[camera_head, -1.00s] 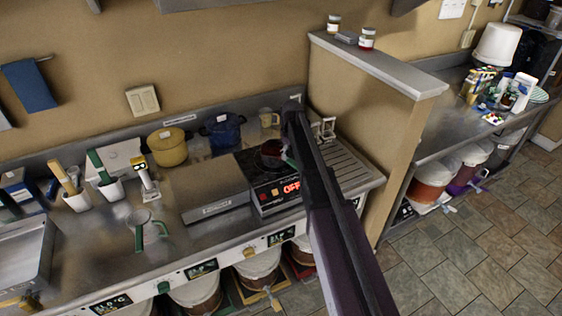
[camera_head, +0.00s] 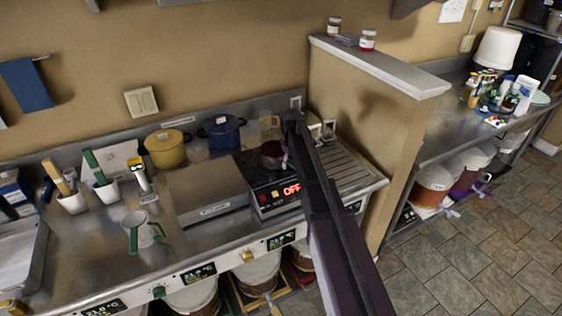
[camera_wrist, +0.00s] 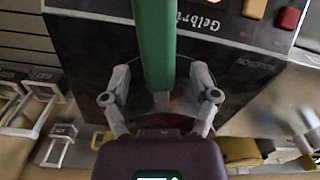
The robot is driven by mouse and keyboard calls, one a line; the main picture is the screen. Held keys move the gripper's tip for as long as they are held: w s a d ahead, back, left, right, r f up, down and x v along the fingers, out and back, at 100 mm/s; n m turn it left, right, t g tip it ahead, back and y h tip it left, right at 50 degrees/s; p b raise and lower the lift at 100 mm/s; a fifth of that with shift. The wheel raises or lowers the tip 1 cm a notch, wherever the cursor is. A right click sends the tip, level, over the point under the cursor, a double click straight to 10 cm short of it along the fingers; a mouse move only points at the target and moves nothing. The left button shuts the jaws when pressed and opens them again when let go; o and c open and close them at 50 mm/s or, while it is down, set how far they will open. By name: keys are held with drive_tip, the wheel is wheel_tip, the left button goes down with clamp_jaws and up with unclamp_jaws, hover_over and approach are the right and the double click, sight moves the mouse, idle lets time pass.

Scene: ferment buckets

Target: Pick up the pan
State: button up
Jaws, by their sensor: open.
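The pan (camera_head: 271,154) is a small dark red pot standing on the black hot plate in the head view. My arm covers its right side there. In the wrist view a green handle (camera_wrist: 154,40) runs down between the two grey fingers of my gripper (camera_wrist: 158,72). The fingers are spread, one on each side of the handle, with gaps to both. Part of a rounded, glassy-looking shape shows behind the handle, and I cannot tell how it joins it.
The hot plate (camera_head: 256,186) shows a red OFF display. A blue pot (camera_head: 221,133) and a yellow pot (camera_head: 167,150) stand behind. A flat metal box (camera_head: 207,188) lies left of it. A partition wall (camera_head: 370,125) rises on the right.

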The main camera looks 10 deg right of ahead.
clamp_jaws()
drive_tip(key=shift+r+p, duration=0.4)
drive_tip(key=shift+p, duration=0.05)
idle(0.6)
drive_tip(key=shift+r+p, duration=1.4)
drive_tip(key=shift+r, duration=0.05)
drive_tip(key=s+a+r+p, duration=0.1)
drive_tip(key=s, duration=1.4)
drive_tip(key=shift+s, duration=0.3)
drive_tip(key=shift+s+r, duration=0.1)
drive_tip(key=shift+s, duration=0.05)
idle(0.6)
